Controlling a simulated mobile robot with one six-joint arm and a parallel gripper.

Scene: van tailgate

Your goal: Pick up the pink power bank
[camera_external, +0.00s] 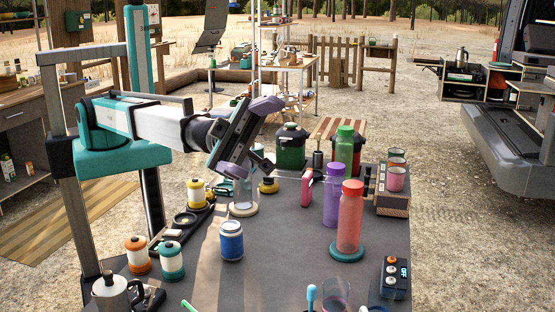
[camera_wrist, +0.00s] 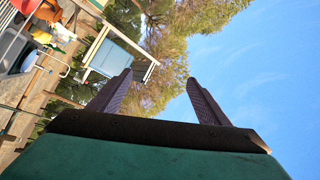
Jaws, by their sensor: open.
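The pink power bank (camera_external: 307,188) stands upright on the grey table, left of the purple bottle (camera_external: 333,196). My gripper (camera_external: 264,134) is above the table, up and to the left of the power bank and apart from it. In the wrist view my gripper (camera_wrist: 158,78) shows two dark fingers spread apart with nothing between them. The wrist view faces trees and sky, and the power bank is not in it.
A coral bottle (camera_external: 349,218) and a green-capped bottle (camera_external: 345,145) stand near the purple one. A clear jar (camera_external: 243,200) is below my gripper. A blue jar (camera_external: 231,241) stands nearer the front. The table's middle (camera_external: 280,255) is mostly clear.

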